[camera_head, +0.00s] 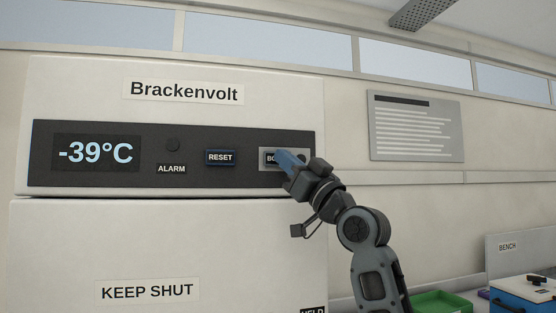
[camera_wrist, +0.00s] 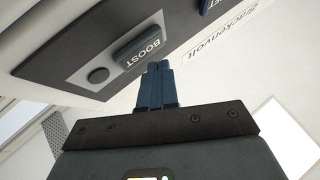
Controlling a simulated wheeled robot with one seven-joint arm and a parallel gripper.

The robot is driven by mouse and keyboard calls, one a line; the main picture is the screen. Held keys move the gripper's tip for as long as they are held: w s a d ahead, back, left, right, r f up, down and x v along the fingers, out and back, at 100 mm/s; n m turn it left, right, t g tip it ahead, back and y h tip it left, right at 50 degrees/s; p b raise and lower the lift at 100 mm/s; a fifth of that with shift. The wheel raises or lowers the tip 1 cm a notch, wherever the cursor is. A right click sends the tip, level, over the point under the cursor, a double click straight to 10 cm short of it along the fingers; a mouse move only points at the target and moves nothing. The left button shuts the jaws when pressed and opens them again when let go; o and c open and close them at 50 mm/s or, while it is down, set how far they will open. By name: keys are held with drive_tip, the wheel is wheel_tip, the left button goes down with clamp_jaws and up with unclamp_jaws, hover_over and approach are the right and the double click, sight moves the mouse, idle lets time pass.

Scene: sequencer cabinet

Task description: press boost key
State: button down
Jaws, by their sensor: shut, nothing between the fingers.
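The boost key (camera_head: 270,158) is a dark key on a light grey plate at the right end of the cabinet's black panel (camera_head: 100,177). In the head view my gripper (camera_head: 283,157) covers its right part. In the wrist view the boost key (camera_wrist: 140,54) shows its full BOOST label, with a dark round button or lamp beside it. My gripper's blue fingers (camera_wrist: 158,66) are shut and empty. Their tips are close to the key's edge in the wrist view; I cannot tell whether they touch it.
The reset key (camera_head: 221,157) and a dark alarm lamp (camera_head: 172,145) are left of the boost key. The display (camera_head: 96,153) reads -39°C. A green tray (camera_head: 442,303) and a blue box (camera_head: 525,294) stand at lower right.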

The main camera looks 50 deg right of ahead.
idle(0.8)
drive_tip(key=shift+w+d+b, duration=0.2)
drive_tip(key=shift+w+b, duration=0.1)
drive_tip(key=shift+w, duration=0.05)
drive_tip(key=shift+w+d+b, duration=0.25)
drive_tip(key=shift+w+b, duration=0.05)
drive_tip(key=shift+w, duration=0.05)
idle(0.7)
idle(0.4)
drive_tip(key=shift+s+a, duration=0.45)
drive_tip(key=shift+s, duration=0.25)
drive_tip(key=s+a, duration=0.2)
drive_tip(key=s+p, duration=0.1)
drive_tip(key=s, duration=0.1)
drive_tip(key=shift+s+a, duration=0.1)
drive_tip(key=shift+a, duration=0.3)
idle(0.4)
